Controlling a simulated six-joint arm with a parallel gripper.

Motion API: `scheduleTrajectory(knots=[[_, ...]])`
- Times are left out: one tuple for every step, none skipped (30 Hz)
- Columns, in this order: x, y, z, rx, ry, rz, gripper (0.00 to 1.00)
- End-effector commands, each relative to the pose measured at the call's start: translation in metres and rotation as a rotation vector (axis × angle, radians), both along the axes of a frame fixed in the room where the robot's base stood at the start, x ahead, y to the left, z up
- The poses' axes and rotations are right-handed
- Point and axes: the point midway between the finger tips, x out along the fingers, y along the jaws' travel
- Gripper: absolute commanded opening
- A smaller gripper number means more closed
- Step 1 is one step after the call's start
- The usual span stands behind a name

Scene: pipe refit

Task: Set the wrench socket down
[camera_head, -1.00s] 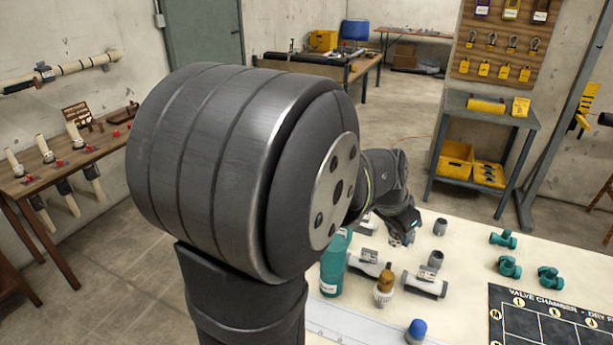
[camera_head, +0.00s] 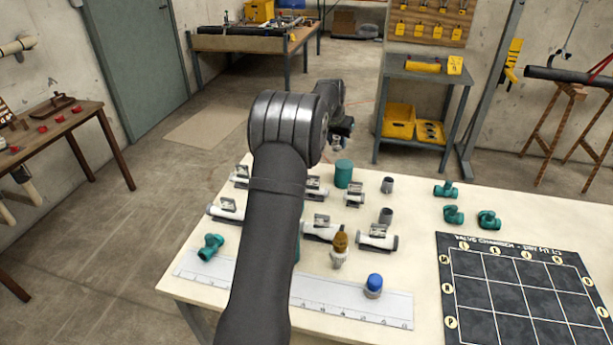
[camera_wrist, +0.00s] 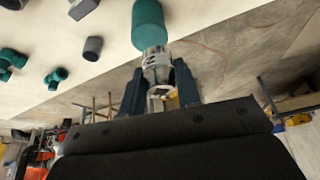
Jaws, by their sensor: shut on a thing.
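The wrench socket (camera_wrist: 155,55) is a short silver metal cylinder in the wrist view. My gripper (camera_wrist: 159,70) is shut on it, with one dark finger on each side. In the head view my gripper (camera_head: 338,142) is above the far edge of the table, and the socket shows only as a small bright bit below it. A teal cylinder (camera_head: 343,174) stands upright on the table just below the gripper. In the wrist view the teal cylinder (camera_wrist: 148,25) lines up with the socket's free end. I cannot tell whether they touch.
The cream table (camera_head: 420,200) carries grey couplings (camera_head: 387,185), several teal fittings (camera_head: 453,214), white pipe pieces (camera_head: 377,238), a brown-topped bottle (camera_head: 339,250), a blue-capped bottle (camera_head: 373,286), a ruler (camera_head: 345,302) and a black grid board (camera_head: 520,300).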

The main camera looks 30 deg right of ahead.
Motion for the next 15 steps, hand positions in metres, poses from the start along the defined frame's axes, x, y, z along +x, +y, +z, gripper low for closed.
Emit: scheduleTrajectory(knots=[[0.007, -0.003, -0.004, 0.0, -0.001, 0.011, 0.05], [0.011, -0.005, -0.006, -0.001, -0.001, 0.017, 0.05], [0.015, -0.006, -0.009, -0.001, -0.001, 0.026, 0.05], [0.016, -0.007, -0.014, 0.0, 0.0, 0.029, 0.05], [0.015, -0.006, -0.023, 0.001, 0.002, 0.028, 0.05], [0.014, -0.006, -0.032, 0.002, 0.002, 0.028, 0.05], [0.014, -0.006, -0.036, 0.001, 0.001, 0.027, 0.05], [0.014, -0.006, -0.042, 0.001, 0.001, 0.027, 0.05], [0.014, -0.006, -0.048, 0.001, 0.001, 0.027, 0.05], [0.015, -0.006, -0.052, 0.0, -0.001, 0.026, 0.05], [0.015, -0.006, -0.055, 0.0, -0.001, 0.026, 0.05], [0.018, -0.005, -0.059, 0.0, -0.001, 0.027, 0.05], [0.02, -0.003, -0.062, 0.0, -0.001, 0.027, 0.05], [0.024, -0.002, -0.066, 0.0, 0.0, 0.028, 0.05], [0.031, 0.001, -0.07, 0.0, -0.001, 0.03, 0.05]])
